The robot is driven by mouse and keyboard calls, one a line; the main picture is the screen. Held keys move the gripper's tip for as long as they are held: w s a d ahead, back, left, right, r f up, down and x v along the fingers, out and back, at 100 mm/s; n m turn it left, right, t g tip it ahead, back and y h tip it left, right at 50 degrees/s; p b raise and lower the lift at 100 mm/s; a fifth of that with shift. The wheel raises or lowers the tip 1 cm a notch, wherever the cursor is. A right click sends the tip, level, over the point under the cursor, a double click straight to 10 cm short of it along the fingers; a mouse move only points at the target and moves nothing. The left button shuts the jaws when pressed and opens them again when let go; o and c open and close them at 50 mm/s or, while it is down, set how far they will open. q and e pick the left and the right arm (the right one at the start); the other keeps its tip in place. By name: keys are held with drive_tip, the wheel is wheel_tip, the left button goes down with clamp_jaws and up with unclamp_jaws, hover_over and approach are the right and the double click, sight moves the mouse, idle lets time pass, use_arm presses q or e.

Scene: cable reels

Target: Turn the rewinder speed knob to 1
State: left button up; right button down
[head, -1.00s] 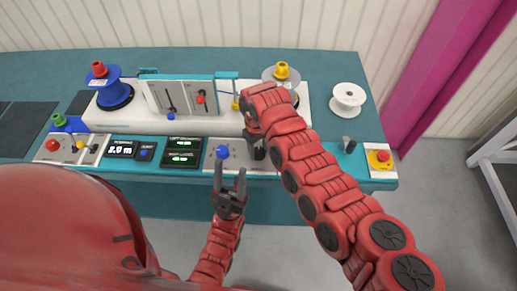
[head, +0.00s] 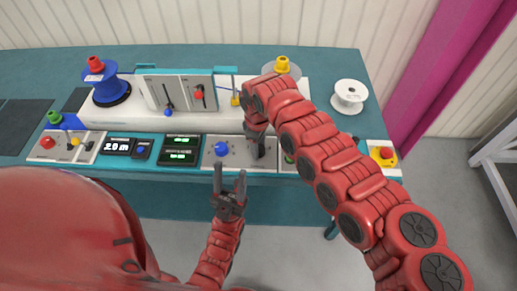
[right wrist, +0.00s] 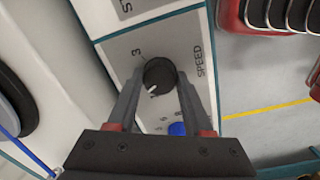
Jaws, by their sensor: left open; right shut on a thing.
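The speed knob (right wrist: 159,75) is black and round with a white pointer mark, on a grey panel lettered SPEED, in the right wrist view. Its mark points to the lower left of that picture. A 3 is printed near it; other numerals are small or partly hidden. My right gripper (right wrist: 158,90) has a finger on each side of the knob and is shut on it. In the head view my right gripper (head: 258,148) reaches down onto the console panel and largely hides the knob. My left gripper (head: 230,187) is open and empty in front of the table's near edge.
A blue knob (head: 221,149) sits left of my right gripper. Displays (head: 180,150) are further left. A blue reel (head: 108,84) and a white spool (head: 348,96) stand behind. A red stop button (head: 386,153) is at the right end.

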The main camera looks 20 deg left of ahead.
drive_tip(key=n+b, duration=0.3)
drive_tip(key=n, duration=0.1)
drive_tip(key=shift+w+f, duration=0.1)
drive_tip(key=shift+f, duration=0.05)
drive_tip(key=shift+n+b, duration=0.55)
drive_tip(key=shift+n, duration=0.45)
drive_tip(key=shift+r+n, duration=0.2)
drive_tip(key=shift+n, duration=0.1)
drive_tip(key=shift+c, duration=1.5)
unclamp_jaws()
wheel_tip(320, 180, up, 17)
drive_tip(key=b, duration=0.2)
drive_tip(key=shift+s+d+r, duration=0.15)
drive_tip(key=shift+s, duration=0.2)
